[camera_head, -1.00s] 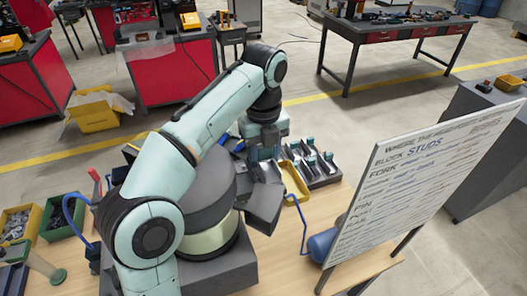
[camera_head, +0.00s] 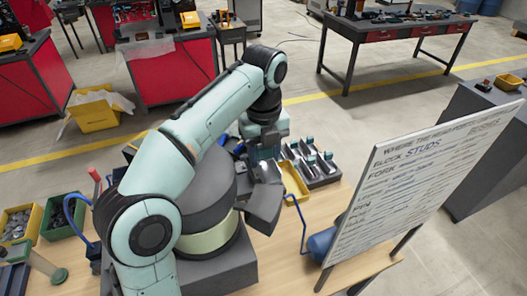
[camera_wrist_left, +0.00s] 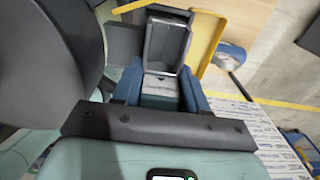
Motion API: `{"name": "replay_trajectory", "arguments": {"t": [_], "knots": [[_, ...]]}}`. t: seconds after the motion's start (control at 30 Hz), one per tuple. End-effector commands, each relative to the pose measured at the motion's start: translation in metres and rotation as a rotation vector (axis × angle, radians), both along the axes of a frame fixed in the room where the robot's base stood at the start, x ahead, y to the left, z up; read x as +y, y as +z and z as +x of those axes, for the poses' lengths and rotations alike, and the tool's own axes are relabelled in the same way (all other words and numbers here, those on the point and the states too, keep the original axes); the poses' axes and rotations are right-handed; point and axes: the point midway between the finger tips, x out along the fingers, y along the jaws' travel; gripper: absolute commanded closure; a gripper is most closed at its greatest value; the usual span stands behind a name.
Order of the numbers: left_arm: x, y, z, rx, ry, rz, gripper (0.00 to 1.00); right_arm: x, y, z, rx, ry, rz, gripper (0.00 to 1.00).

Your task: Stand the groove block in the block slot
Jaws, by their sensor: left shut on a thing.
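My left gripper (camera_head: 264,162) is at the back right side of the dark round bowl feeder (camera_head: 207,200), over the table. In the left wrist view its blue fingers (camera_wrist_left: 160,90) are shut on a grey piece with a hollow channel, which I take to be the groove block (camera_wrist_left: 166,45). A dark grey box-shaped part (camera_wrist_left: 124,42) lies beside and behind the block. In the head view the gripper and arm mostly hide the block. I cannot make out the block slot for certain. My right gripper is not in view.
A dark tray (camera_head: 325,181) with several metal parts and a yellow tray (camera_head: 296,192) stand right of the gripper. A white sign board (camera_head: 405,185) and a blue cylinder (camera_head: 320,245) are at the right. Green and yellow bins (camera_head: 50,232) stand at the left.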

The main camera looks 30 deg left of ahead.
Motion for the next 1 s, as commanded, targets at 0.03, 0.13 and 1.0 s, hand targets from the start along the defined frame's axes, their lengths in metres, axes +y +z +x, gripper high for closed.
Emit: {"name": "replay_trajectory", "arguments": {"t": [0.03,0.13,1.0], "knots": [[0.000,0.000,0.000,-0.001,0.000,-0.001,0.97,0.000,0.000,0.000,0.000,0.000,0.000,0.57],[0.000,0.000,0.000,-0.001,0.000,-0.001,0.97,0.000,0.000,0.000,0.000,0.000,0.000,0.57],[0.000,-0.018,-0.001,0.001,0.001,-0.001,0.97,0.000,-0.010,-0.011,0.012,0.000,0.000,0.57]]}}
